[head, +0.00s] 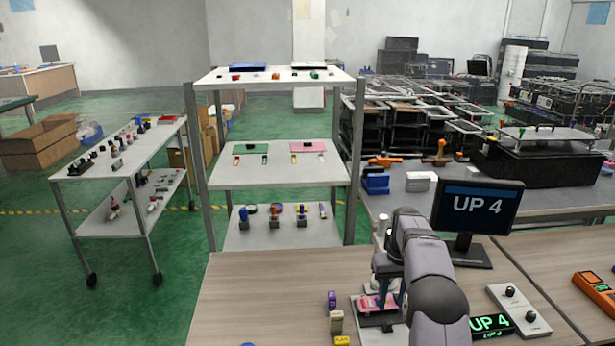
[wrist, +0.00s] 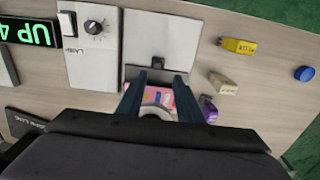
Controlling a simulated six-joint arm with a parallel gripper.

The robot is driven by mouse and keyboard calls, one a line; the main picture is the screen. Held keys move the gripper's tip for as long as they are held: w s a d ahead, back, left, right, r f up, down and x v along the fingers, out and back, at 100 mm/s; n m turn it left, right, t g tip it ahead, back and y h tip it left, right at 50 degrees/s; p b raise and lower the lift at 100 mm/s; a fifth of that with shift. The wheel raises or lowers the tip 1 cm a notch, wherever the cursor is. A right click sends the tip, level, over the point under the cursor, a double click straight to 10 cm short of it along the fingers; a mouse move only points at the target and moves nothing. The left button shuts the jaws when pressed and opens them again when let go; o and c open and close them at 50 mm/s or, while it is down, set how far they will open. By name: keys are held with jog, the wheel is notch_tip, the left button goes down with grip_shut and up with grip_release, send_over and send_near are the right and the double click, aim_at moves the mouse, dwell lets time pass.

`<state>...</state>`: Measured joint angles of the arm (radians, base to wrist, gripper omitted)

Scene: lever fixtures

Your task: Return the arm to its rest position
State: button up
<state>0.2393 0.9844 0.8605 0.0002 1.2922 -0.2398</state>
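In the wrist view, my gripper (wrist: 159,78) shows two dark fingers with a clear gap between the tips. The pink piece (wrist: 160,97) and a round grey part show between and below the fingers. A small black knob (wrist: 157,62) on the fixture plate (wrist: 150,30) stands just beyond the tips. I see nothing clamped between them. My forearm hides part of the fixture in the head view.
Purple (head: 332,299), beige (head: 336,322) and yellow (head: 342,341) blocks stand left of the fixture. A green "UP 4" display (head: 491,325) and a white knob panel (head: 517,310) are right. A monitor (head: 478,207) reading "UP 4" stands behind.

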jog(key=s+a+r+p, duration=0.1)
jog(key=s+a+r, duration=0.25)
jog(key=s, duration=0.25)
jog(key=s+a+r+p, duration=0.1)
jog(key=s+a+r, duration=0.1)
jog(key=s+a, duration=0.35)
jog(key=s+a+f+p, duration=0.1)
jog(key=s+a, duration=0.1)
jog(key=s, duration=0.9)
jog(key=s+a+p, duration=0.1)
jog(key=s+a, duration=0.2)
jog(key=s, duration=0.8)
notch_tip(320, 180, down, 20)
jog(key=b, duration=2)
jog(key=shift+d+r, duration=0.15)
jog(key=shift+d, duration=0.1)
